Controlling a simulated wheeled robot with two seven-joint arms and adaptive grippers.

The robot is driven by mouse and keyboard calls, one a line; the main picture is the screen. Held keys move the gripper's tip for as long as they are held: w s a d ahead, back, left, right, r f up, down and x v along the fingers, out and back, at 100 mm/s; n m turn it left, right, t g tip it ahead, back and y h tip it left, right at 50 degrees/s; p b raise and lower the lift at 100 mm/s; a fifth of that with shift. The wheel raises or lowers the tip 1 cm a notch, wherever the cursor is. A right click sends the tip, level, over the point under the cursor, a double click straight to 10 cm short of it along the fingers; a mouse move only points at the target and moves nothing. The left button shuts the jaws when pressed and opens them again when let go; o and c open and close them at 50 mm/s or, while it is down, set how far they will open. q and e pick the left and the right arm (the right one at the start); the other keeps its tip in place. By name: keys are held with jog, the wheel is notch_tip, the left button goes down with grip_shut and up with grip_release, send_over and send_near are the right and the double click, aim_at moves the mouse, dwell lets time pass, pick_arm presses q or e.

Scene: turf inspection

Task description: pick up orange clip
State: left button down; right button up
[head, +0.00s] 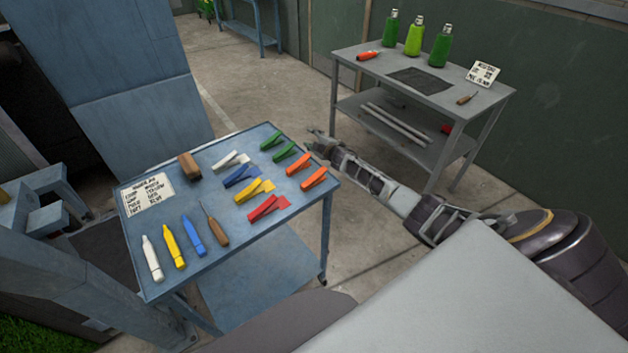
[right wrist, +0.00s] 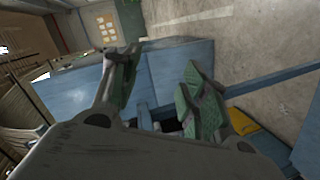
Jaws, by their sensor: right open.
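Two orange clips lie side by side near the right edge of the blue table: one farther back (head: 301,165) and one nearer the front (head: 314,179). My right gripper (head: 322,141) comes in from the right, just beyond the table's back right corner. It appears apart from the orange clips. In the right wrist view its two green-padded fingers (right wrist: 163,68) are spread with nothing between them. No orange clip can be made out in that view. My left gripper is not in view.
The blue table (head: 228,212) also holds green clips (head: 285,152), a red clip (head: 267,208), a yellow clip (head: 253,190), a blue clip (head: 241,174), markers (head: 172,247), an awl (head: 214,225), a wooden block (head: 189,166) and a card (head: 147,193). A grey table (head: 420,100) with bottles stands behind.

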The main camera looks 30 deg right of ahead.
jog(key=w+a+r+n+t+y, duration=0.2)
jog(key=a+r+n+y, duration=0.3)
jog(key=r, duration=0.4)
jog(key=s+a+r+n+g+y, duration=0.35)
jog(key=a+r+n, duration=0.25)
jog(key=a+n, duration=0.35)
jog(key=s+a+r+n+g+y, duration=0.35)
jog(key=a+r+n+y, duration=0.2)
jog(key=a+n, duration=0.4)
jog(key=s+a+f+n+g+h, duration=0.1)
jog(key=s+n+g+h, duration=0.3)
jog(key=s+n+g, duration=0.6)
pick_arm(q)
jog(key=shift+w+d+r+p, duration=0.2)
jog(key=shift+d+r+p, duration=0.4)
pick_arm(e)
jog(key=s+d+r+n+h, duration=0.1)
jog(key=s+d+n+h, duration=0.8)
jog(key=d, duration=0.1)
jog(key=shift+s+d+r, duration=0.15)
jog(key=shift+d, duration=0.15)
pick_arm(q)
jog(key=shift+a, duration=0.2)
